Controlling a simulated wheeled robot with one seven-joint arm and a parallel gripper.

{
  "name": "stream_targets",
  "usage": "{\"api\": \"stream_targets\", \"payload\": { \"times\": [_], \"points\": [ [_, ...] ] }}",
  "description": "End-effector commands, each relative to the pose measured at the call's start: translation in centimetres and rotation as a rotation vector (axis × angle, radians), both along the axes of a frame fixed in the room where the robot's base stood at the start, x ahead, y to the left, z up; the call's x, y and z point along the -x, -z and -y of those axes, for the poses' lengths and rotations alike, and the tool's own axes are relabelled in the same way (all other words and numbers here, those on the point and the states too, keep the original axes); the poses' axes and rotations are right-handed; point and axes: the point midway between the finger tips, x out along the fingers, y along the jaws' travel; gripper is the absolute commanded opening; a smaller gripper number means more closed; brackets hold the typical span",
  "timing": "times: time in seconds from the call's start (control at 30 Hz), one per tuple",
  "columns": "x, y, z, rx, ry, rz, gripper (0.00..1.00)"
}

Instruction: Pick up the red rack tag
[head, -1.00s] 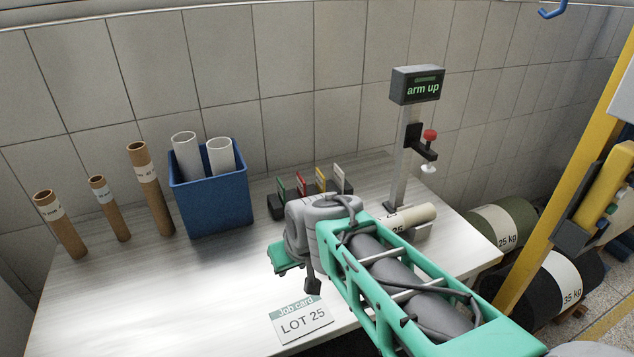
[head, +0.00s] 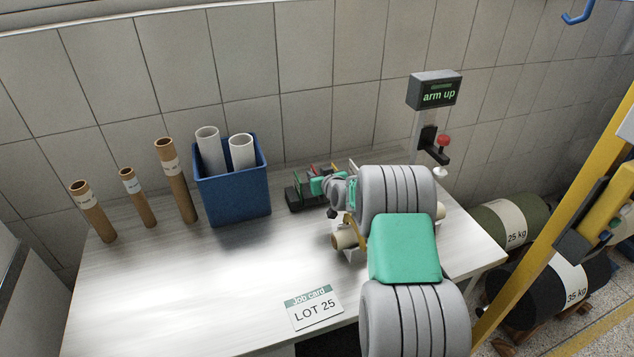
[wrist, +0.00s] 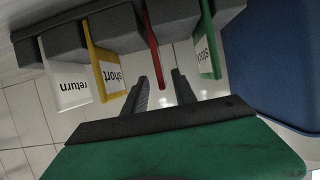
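The red rack tag (wrist: 153,50) shows almost edge-on in the wrist view, standing in a dark grey rack (wrist: 120,25). My gripper (wrist: 160,80) is open, with one finger on each side of the red tag's near end. A gap shows on both sides, and the tag is not clasped. A yellow "short" tag (wrist: 106,65) and a white "return" tag (wrist: 68,82) stand left of it, a green "stock" tag (wrist: 207,45) right. In the head view my gripper (head: 318,184) is at the rack (head: 295,198) and partly hides the tags.
A blue bin (head: 235,195) with two white tubes stands left of the rack; its wall (wrist: 275,70) is close in the wrist view. Brown tubes stand farther left. A display post (head: 434,92) rises on the right. The table's front left is clear around the job card (head: 314,308).

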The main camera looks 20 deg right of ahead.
Motion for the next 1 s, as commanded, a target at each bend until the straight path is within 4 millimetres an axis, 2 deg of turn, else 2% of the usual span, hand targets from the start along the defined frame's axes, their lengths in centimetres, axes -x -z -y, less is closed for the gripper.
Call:
{"api": "stream_targets", "payload": {
  "times": [0.2, 0.47, 0.87, 1.0],
  "points": [
    [-2.8, 1.0, 0.0, -0.001, 0.0, -0.001, 0.33],
    [-3.1, 1.2, 0.1, 0.0, 0.002, 0.0, 0.33],
    [-3.1, 1.2, 0.0, -0.001, 0.001, 0.0, 0.01],
    [-3.1, 1.2, 0.0, -0.001, 0.001, 0.0, 0.0]
  ]
}}
